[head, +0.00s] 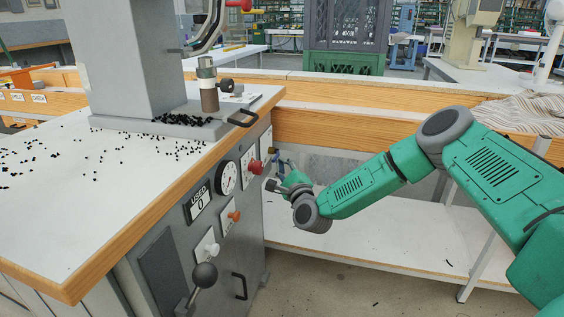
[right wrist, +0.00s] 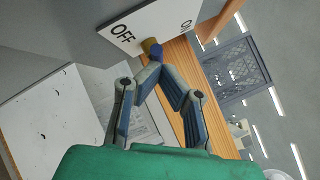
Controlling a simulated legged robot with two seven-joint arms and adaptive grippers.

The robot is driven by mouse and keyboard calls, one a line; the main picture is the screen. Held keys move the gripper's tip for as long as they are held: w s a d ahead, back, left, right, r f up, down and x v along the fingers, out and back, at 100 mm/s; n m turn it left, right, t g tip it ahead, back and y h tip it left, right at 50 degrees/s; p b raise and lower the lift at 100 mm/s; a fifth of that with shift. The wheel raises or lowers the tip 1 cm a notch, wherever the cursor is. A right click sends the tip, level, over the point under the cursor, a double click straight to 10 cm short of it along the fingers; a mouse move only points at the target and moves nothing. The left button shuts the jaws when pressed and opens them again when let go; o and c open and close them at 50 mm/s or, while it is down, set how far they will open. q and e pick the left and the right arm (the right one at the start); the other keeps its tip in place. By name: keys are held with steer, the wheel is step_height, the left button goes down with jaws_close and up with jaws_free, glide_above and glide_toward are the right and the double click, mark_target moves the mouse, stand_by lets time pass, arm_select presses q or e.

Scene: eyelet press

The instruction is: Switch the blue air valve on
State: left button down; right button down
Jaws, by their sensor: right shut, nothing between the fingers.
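The blue air valve (right wrist: 155,51) shows in the right wrist view, a small blue piece beside a brass part, at the lower edge of a white plate (right wrist: 140,24) marked OFF and ON. In the head view the valve is small, at the right end of the press's front panel, partly hidden by my right gripper. My right gripper (right wrist: 157,70) is shut and empty, its fingertips close to the blue piece; I cannot tell whether they touch. It also shows in the head view (head: 275,184). My left gripper is not in view.
The grey press cabinet (head: 160,262) carries a red knob (head: 255,167), a gauge (head: 226,178), a USED counter (head: 197,203), an orange knob (head: 234,216) and a black ball lever (head: 205,275). A white low shelf (head: 370,247) lies below my right arm. Black bits litter the white top.

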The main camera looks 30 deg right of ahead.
step_height(320, 180, up, 6)
steer(key=w+d+m+g+y+p, duration=0.2)
steer(key=m+g+y+p, duration=0.2)
steer(key=p, duration=0.8)
steer(key=m+g, duration=0.2)
steer(key=g, duration=0.2)
steer(key=shift+w+d+g, duration=0.2)
steer(key=shift+w+g, duration=0.05)
steer(key=shift+g, duration=0.15)
steer(key=shift+r, duration=0.2)
steer(key=shift+r+p, duration=0.5)
steer(key=shift+r, duration=0.2)
